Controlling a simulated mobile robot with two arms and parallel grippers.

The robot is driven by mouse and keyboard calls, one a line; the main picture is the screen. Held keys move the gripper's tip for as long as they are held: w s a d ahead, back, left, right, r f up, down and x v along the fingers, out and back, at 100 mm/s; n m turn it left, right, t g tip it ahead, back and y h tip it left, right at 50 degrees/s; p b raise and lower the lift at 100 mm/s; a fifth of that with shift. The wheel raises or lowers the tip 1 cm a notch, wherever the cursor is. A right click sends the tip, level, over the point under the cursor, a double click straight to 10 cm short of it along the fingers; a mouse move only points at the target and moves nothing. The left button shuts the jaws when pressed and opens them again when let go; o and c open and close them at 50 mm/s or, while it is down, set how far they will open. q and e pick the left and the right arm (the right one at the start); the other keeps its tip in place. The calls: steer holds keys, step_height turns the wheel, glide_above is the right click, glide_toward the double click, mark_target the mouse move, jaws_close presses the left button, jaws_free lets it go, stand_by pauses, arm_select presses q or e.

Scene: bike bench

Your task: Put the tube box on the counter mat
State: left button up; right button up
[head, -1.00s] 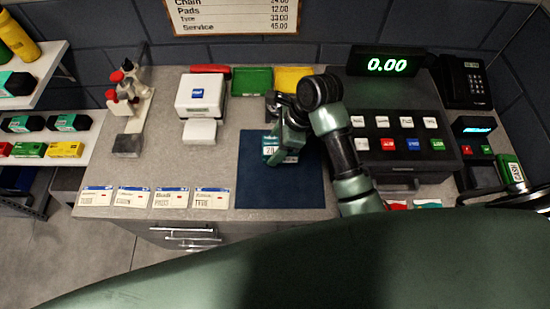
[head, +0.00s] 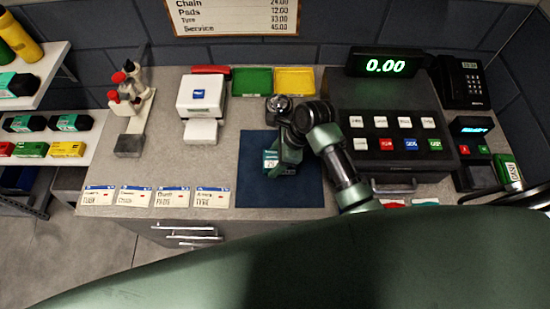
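The tube box (head: 271,161), small and teal with a pale label, is over the middle of the dark blue counter mat (head: 258,196). My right gripper (head: 283,162) reaches in from the right and is around the box, apparently shut on it. The fingers hide part of the box. I cannot tell whether its underside touches the mat. My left gripper is not in view.
The till (head: 400,95) stands close right of my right arm. Green (head: 252,81) and yellow (head: 296,81) trays lie behind the mat. A white card reader (head: 201,95) stands left, and several price cards (head: 172,196) line the front edge.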

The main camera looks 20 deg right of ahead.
steer(key=o, duration=0.3)
steer(key=shift+r, duration=0.15)
steer(key=shift+d+r, duration=0.15)
steer(key=shift+r, duration=0.2)
steer(key=b+v, duration=0.1)
steer(key=v, duration=1)
steer(key=shift+s+d+r, duration=0.1)
steer(key=shift+d+r, duration=0.05)
